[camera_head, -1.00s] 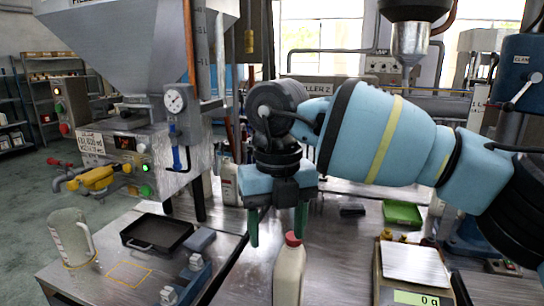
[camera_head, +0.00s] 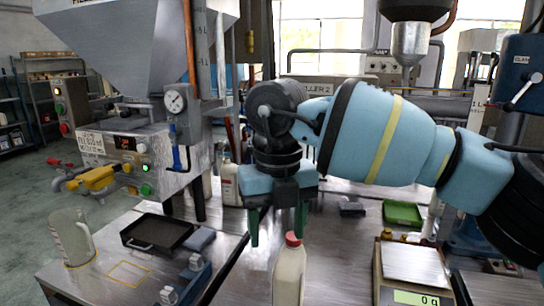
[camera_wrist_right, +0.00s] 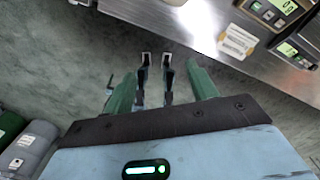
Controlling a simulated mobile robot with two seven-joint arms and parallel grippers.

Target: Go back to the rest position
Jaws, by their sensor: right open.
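My right gripper (camera_head: 278,226) hangs fingers-down in the middle of the head view, its blue arm coming in from the right. Its two green fingers are apart with nothing between them. In the right wrist view the same gripper (camera_wrist_right: 160,95) shows its spread green fingers over the floor. A white bottle with a red cap (camera_head: 289,270) stands on the bench in front of it, close to the fingertips in the picture; I cannot tell the depth gap. My left gripper is not seen in either view.
A scale (camera_head: 412,262) reading 0 g stands at the right. A clear jug (camera_head: 72,238), a black tray (camera_head: 157,231) and a blue fixture (camera_head: 188,278) are at the left. A filling machine (camera_head: 125,160) with a yellow valve is behind them. A green tray (camera_head: 403,213) lies farther back.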

